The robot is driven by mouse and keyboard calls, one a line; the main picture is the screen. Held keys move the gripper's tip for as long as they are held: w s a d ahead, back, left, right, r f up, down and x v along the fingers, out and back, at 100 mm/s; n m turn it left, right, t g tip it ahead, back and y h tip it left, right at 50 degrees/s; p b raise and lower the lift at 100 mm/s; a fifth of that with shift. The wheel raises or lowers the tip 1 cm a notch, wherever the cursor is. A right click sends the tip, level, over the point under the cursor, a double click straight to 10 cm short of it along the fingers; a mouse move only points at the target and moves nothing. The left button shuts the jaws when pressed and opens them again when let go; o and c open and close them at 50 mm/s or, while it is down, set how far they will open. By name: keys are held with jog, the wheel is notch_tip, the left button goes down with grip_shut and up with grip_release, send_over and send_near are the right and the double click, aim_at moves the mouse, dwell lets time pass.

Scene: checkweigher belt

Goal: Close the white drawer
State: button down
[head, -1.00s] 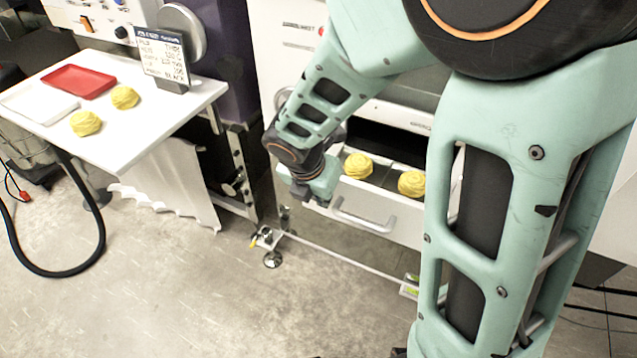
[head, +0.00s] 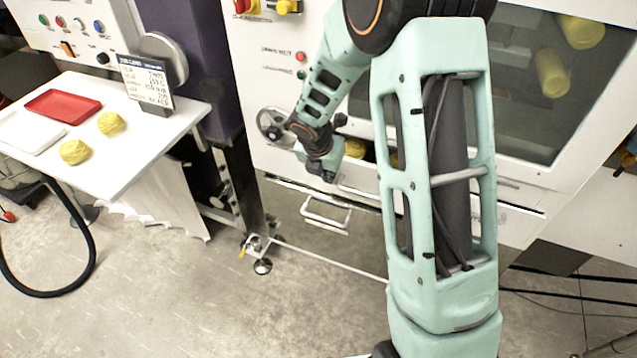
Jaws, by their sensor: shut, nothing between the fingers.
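The white drawer (head: 363,184) in the front of the white machine is pushed most of the way in, and a narrow dark gap shows above its front. A yellow ball (head: 355,148) shows in this gap, and a bit of another yellow ball (head: 394,160) shows beside my arm. My gripper (head: 322,173) is shut and empty at the left end of the drawer front, pointing down. I cannot tell whether it touches the drawer. My arm hides the right part of the drawer.
A handwheel (head: 272,125) is left of my gripper. The white side table (head: 110,165) holds a red tray (head: 62,105), a white tray (head: 30,133), two yellow balls and a sign (head: 147,84). The floor in front is clear.

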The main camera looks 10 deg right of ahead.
jog(key=shift+w+d+p, duration=0.3)
jog(key=shift+w+d, duration=0.1)
jog(key=shift+w, duration=0.25)
jog(key=shift+w+d+p, duration=0.35)
jog(key=shift+w, duration=0.35)
jog(key=shift+w+d+p, duration=0.3)
jog(key=shift+w+d, duration=0.1)
jog(key=shift+w, duration=0.25)
